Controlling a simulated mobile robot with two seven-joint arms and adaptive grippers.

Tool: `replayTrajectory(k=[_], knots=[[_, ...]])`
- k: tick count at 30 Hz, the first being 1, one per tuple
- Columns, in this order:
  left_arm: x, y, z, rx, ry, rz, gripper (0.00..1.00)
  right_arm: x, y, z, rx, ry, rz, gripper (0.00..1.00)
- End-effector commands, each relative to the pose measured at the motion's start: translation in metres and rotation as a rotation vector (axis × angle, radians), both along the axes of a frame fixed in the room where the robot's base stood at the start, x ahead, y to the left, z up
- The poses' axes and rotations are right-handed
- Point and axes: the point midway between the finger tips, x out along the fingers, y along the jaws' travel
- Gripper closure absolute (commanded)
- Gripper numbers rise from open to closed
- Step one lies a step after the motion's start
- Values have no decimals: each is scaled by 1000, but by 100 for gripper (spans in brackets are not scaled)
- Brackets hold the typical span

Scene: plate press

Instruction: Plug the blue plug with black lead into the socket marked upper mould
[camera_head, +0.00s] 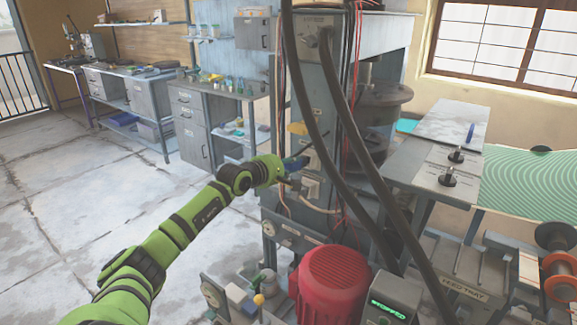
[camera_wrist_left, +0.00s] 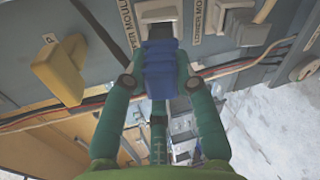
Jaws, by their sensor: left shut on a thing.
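The blue plug (camera_wrist_left: 160,66) is held between the fingers of my left gripper (camera_wrist_left: 160,84) in the left wrist view. Its front end is right at a pale socket housing (camera_wrist_left: 160,11) with a dark opening. I cannot tell whether it has entered. A partly hidden label ending "PER MOULD" (camera_wrist_left: 126,25) is just left of this socket. A second label, "LOWER MOULD" (camera_wrist_left: 195,20), is to its right, beside another socket (camera_wrist_left: 238,20). In the head view my left gripper (camera_head: 283,171) is at the press column, with the blue plug (camera_head: 293,163) in it. The black lead is not clearly traceable. My right gripper is out of view.
A yellow block (camera_wrist_left: 60,68) sticks out of the panel left of the plug; it also shows in the head view (camera_head: 297,129). Red and black wires (camera_wrist_left: 225,70) run along the panel. Thick dark hoses hang before the column (camera_head: 330,130). A red motor (camera_head: 333,285) stands below.

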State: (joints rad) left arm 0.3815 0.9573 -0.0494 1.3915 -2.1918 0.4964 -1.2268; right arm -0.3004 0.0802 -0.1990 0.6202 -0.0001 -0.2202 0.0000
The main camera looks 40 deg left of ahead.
Motion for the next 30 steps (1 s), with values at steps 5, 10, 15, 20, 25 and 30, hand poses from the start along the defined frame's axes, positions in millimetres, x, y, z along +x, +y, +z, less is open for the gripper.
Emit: replayTrajectory(k=[5, 10, 15, 20, 25, 30], knots=[[5, 1, -2, -2, -3, 1, 100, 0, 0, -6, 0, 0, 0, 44], [9, 1, -4, -3, -2, 0, 100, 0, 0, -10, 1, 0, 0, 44], [13, 1, -4, -2, -2, 0, 100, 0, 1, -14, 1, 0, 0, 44], [17, 2, -6, -1, -1, 1, 100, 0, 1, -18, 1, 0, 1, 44], [21, 2, -6, -1, -2, 0, 100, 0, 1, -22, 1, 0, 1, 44], [25, 3, -7, -2, -2, 0, 100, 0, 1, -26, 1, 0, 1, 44]])
